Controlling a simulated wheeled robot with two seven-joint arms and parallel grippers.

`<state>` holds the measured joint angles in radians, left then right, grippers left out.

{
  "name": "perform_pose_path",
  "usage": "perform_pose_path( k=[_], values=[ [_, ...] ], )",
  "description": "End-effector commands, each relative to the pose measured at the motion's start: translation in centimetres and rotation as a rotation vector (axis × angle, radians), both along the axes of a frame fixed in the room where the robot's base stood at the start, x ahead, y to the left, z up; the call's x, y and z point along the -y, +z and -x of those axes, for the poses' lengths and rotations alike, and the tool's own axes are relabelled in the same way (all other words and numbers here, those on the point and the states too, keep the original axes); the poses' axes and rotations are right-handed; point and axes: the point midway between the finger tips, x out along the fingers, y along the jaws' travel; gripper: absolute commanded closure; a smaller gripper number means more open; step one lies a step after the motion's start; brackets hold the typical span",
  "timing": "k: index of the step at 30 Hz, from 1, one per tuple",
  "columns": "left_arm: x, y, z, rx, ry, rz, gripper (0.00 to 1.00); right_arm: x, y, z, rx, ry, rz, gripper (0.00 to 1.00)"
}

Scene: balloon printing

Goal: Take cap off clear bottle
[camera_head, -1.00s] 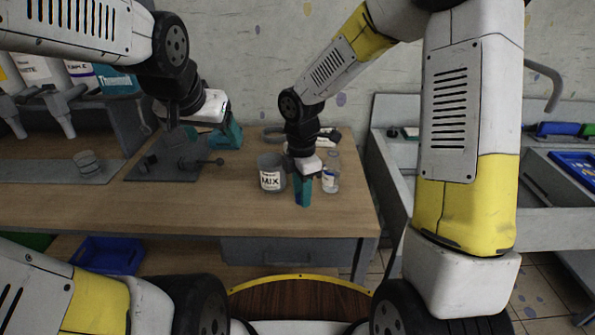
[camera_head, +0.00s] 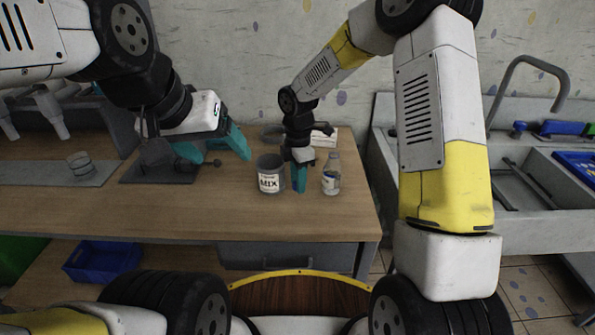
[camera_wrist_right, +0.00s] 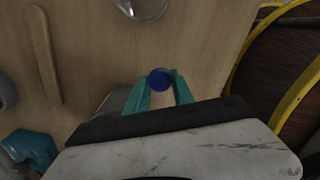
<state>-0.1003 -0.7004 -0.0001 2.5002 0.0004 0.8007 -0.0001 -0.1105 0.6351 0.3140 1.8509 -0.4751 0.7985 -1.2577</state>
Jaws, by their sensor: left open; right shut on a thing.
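The clear bottle (camera_head: 331,180) with a white and blue label stands upright on the table, right of my right gripper. No cap shows on its neck. In the right wrist view its round glass shape (camera_wrist_right: 142,7) shows at the top edge, apart from the gripper. My right gripper (camera_head: 299,186) points down between the MIX beaker and the bottle. In the wrist view its teal fingertips are shut on a round blue cap (camera_wrist_right: 160,79). My left gripper (camera_head: 215,148) is open and empty, its teal fingers spread above the table left of the beaker.
The MIX beaker (camera_head: 270,181) stands close left of my right gripper. A dark mat (camera_head: 158,172) lies under my left gripper. A wooden stick (camera_wrist_right: 45,55) lies on the table behind. A blue bin (camera_head: 103,261) sits below. The table front is clear.

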Motion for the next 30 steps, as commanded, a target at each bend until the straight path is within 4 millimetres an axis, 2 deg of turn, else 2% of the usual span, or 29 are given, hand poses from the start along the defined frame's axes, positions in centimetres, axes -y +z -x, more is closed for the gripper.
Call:
perform_pose_path(
  k=[2, 9, 15, 26, 27, 30],
  values=[
    [0.0, 0.0, 0.0, 0.000, 0.000, 0.000, 0.26, -0.2, -0.1, -1.0, 0.001, 0.000, -0.001, 1.00],
    [0.0, 0.0, 0.0, 0.001, 0.000, 0.000, 0.26, -0.4, -0.6, -2.5, -0.002, 0.000, 0.001, 1.00],
    [0.0, 0.0, 0.0, 0.001, 0.001, -0.001, 0.26, -0.4, -3.6, -2.3, -0.002, 0.002, 0.001, 1.00],
    [0.0, 0.0, 0.0, 0.001, 0.001, -0.001, 0.26, -0.4, -4.0, -2.4, -0.001, 0.001, 0.000, 1.00],
    [0.0, 0.0, 0.0, 0.000, 0.001, -0.001, 0.26, -0.4, -4.0, -2.4, 0.000, 0.001, 0.000, 0.67],
    [0.0, 0.0, 0.0, 0.001, 0.000, 0.000, 0.26, -0.4, -4.0, -2.4, 0.000, 0.001, 0.000, 0.49]
  ],
)
